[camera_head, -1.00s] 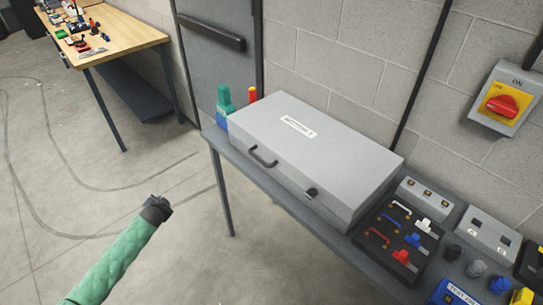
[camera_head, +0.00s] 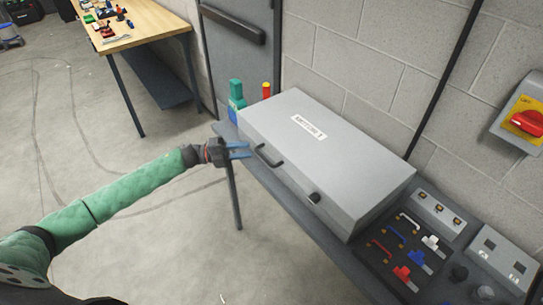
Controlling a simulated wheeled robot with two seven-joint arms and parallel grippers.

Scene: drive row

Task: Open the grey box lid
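The grey box (camera_head: 330,150) stands on the grey table against the block wall, with its lid shut and a white label on top. A dark handle (camera_head: 268,156) and a dark knob (camera_head: 314,198) sit along its near side. My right gripper is not in view.
A panel with coloured handles (camera_head: 405,250) and small grey switch boxes lie right of the box. A green bottle (camera_head: 236,94) stands behind its left end. A red rotary switch (camera_head: 527,122) is on the wall. A wooden table (camera_head: 150,22) is at the back left.

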